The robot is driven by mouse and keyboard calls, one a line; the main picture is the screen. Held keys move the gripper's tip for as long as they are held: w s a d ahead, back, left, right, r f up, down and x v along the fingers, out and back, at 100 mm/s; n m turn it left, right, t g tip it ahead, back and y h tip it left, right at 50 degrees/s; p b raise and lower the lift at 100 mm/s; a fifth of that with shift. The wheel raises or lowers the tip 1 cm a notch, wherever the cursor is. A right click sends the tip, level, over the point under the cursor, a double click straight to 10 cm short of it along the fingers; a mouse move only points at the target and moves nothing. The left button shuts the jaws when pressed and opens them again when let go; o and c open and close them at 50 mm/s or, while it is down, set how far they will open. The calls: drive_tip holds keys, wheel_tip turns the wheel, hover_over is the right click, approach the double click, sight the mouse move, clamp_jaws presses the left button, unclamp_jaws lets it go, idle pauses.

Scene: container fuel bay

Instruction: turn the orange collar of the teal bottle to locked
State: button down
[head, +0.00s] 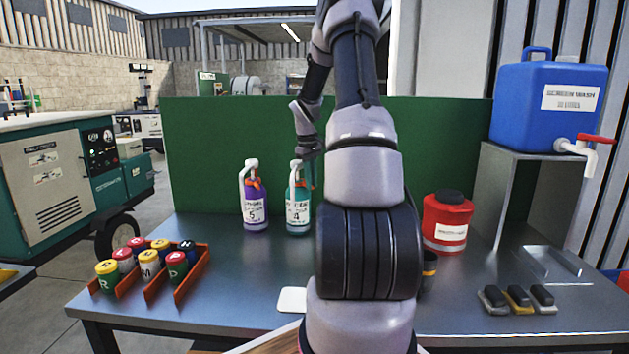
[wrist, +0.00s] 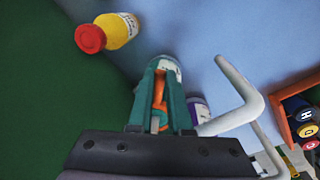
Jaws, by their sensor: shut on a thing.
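The teal bottle (head: 298,212), with a white label marked 4 and a white top, stands upright on the bench in front of the green panel. In the wrist view its body (wrist: 169,63) shows beyond the fingers. My gripper (wrist: 160,82) has two teal fingers, closed on the orange collar (wrist: 159,92), which shows between them. In the head view my gripper (head: 311,172) is at the bottle's upper part, partly hidden behind it. I cannot tell the collar's setting from these frames.
A purple bottle (head: 255,210) marked 5 stands close left of the teal one. A yellow bottle with a red cap (wrist: 115,30) shows in the wrist view. A red canister (head: 447,225) and an orange rack (head: 190,284) of small jars stand on the steel bench (head: 225,322).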

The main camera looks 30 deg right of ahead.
drive_tip(key=shift+a+m, duration=0.75)
drive_tip(key=shift+m, duration=0.35)
drive_tip(key=c, duration=0.8)
unclamp_jaws()
drive_tip(key=shift+c, duration=0.2)
